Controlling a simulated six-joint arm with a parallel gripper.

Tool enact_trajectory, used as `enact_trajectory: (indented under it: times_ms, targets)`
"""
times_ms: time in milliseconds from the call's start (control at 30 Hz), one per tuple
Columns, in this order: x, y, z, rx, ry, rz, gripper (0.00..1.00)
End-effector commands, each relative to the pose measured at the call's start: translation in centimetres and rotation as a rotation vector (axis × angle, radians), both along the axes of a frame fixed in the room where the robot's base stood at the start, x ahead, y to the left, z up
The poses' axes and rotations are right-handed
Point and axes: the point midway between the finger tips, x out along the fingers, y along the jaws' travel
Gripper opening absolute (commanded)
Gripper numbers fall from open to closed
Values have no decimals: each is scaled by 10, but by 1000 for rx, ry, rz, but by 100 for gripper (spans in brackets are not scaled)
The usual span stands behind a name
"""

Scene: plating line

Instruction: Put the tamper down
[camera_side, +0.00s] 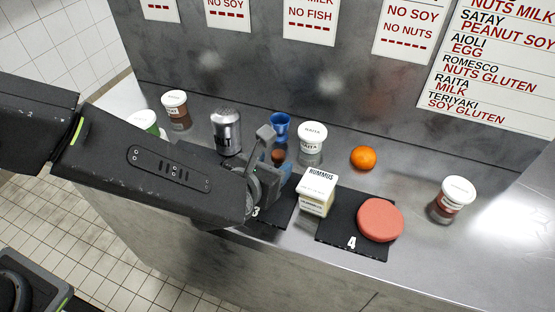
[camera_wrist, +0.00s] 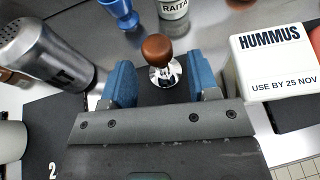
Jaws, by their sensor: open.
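The tamper (camera_wrist: 157,50) has a brown rounded handle and a shiny metal base. In the wrist view it stands upright between the blue fingers of my gripper (camera_wrist: 158,82), with a visible gap to each finger. Its base appears to rest on the dark mat. In the side view only the tamper's brown top (camera_side: 278,155) shows, and my gripper (camera_side: 274,172) hides the rest. My gripper is open, low over mat 3 (camera_side: 279,219).
A metal shaker (camera_side: 227,131) and a blue cup (camera_side: 279,126) stand close by. A raita tub (camera_side: 312,138) is behind, and a hummus box (camera_side: 316,194) stands to the right. Mat 4 (camera_side: 337,236) holds a pink disc (camera_side: 380,220). An orange (camera_side: 363,157) lies at the back.

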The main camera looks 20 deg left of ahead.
Motion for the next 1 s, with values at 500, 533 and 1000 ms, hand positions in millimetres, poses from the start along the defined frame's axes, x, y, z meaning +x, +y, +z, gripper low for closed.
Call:
enact_trajectory:
  times_ms: [500, 533, 1000]
  targets:
    - [-78, 12, 33, -1, -1, -1, 55]
    - [-79, 12, 33, -1, -1, -1, 55]
    - [-66, 88, 63, -230, 67, 333, 55]
